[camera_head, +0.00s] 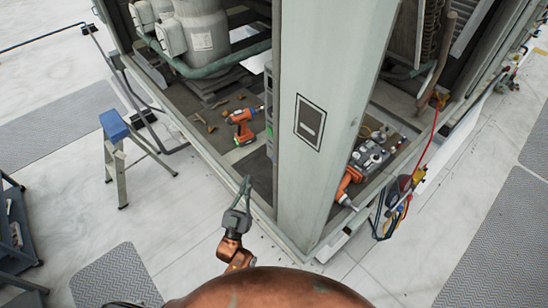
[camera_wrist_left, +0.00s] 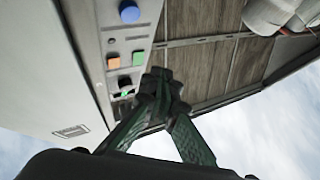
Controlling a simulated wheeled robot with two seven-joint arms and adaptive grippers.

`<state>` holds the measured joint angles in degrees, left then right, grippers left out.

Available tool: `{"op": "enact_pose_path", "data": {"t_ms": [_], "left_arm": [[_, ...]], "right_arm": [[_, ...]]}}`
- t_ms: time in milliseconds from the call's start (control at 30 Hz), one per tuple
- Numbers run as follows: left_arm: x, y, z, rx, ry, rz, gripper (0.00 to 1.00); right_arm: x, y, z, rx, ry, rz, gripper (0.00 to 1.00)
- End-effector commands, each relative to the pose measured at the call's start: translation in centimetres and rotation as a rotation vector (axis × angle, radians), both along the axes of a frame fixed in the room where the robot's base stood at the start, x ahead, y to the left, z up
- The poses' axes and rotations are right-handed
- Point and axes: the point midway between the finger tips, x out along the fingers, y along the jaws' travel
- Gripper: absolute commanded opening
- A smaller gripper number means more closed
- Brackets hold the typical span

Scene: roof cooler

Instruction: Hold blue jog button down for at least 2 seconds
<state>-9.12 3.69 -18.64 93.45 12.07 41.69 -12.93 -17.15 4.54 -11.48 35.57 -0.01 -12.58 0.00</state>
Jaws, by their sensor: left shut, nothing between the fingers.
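The blue jog button (camera_wrist_left: 130,11) is a round blue dome near the top of a grey control panel (camera_wrist_left: 118,36) in the left wrist view. Whether the tips touch the panel is unclear. My right gripper is out of view.
The wide corner post (camera_head: 330,110) stands right of my left gripper. An orange drill (camera_head: 242,125) lies on the cooler's floor; more tools (camera_head: 370,155) lie right of the post. A blue-topped stepladder (camera_head: 114,125) stands at left. The roof floor between is clear.

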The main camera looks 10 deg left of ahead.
Motion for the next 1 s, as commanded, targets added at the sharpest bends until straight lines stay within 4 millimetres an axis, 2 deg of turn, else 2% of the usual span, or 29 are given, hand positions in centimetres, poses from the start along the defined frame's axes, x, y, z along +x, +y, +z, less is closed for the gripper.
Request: {"op": "enact_pose_path", "data": {"t_ms": [100,533,1000], "left_arm": [[-0.1,0.0,0.8,-0.006,-0.017,0.002,0.00],[0.3,-0.4,0.8,-0.006,-0.017,0.001,0.00],[5.0,-4.0,0.6,-0.006,-0.017,0.001,0.00]], "right_arm": [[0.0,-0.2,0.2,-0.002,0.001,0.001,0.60],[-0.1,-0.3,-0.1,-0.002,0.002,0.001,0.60],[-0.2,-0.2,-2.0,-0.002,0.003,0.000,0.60]]}}
